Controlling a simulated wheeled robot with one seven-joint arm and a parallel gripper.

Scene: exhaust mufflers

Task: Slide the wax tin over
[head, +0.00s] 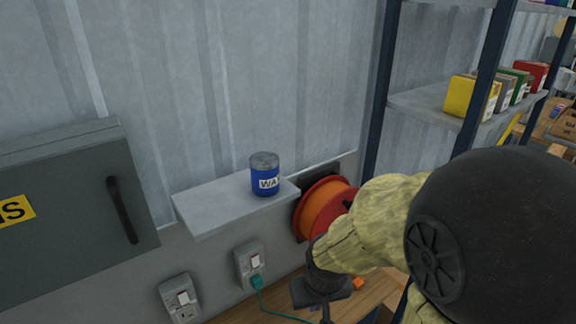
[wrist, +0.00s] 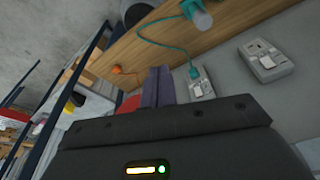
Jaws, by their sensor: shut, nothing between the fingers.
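The wax tin (head: 265,178) is a blue can with a grey lid and a white label reading "WA". It stands upright on a small grey wall shelf (head: 215,212), near the shelf's right end. My gripper (head: 325,312) is below and to the right of the shelf in the head view, apart from the tin. In the wrist view my gripper's two dark fingers (wrist: 158,84) are together with nothing between them. The tin does not show in the wrist view.
A red and orange reel (head: 322,208) is on the wall just right of the shelf. Wall sockets (head: 248,264) sit below it, one with a teal plug and cable. A grey cabinet (head: 70,205) is left. A wooden bench (wrist: 140,45) lies below. Shelving with coloured boxes (head: 470,97) stands right.

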